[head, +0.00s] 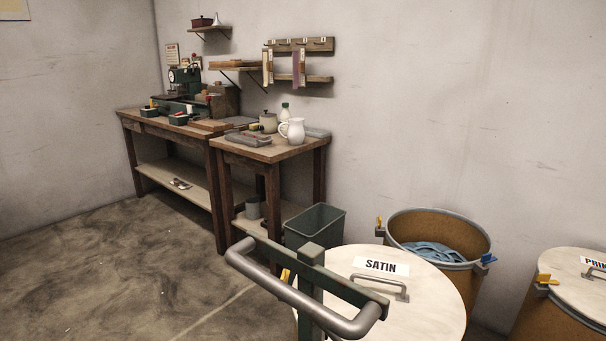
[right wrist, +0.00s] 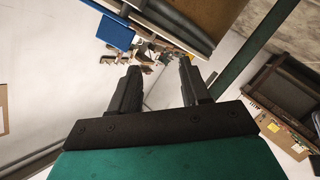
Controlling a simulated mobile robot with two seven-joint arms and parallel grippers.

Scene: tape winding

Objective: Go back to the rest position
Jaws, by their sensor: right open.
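My right gripper (right wrist: 158,75) shows only in the right wrist view, its two dark fingers apart with nothing visible between them. My left gripper is in neither view. The head view shows no gripper. An open brown drum (head: 400,225) holds coiled blue strips (head: 432,252) at the right. A drum lid marked SATIN (head: 430,300) stands in front of it, and another drum with a pale lid (head: 565,270) is at the right edge.
A curved grey handle (head: 262,280) on a green frame is close in front. A dark green bin (head: 318,226) stands beside the workbench (head: 262,153), which carries a white jug (head: 295,132). The floor (head: 110,270) at left is clear. The wrist view has a blue object (right wrist: 108,32) beyond the fingers.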

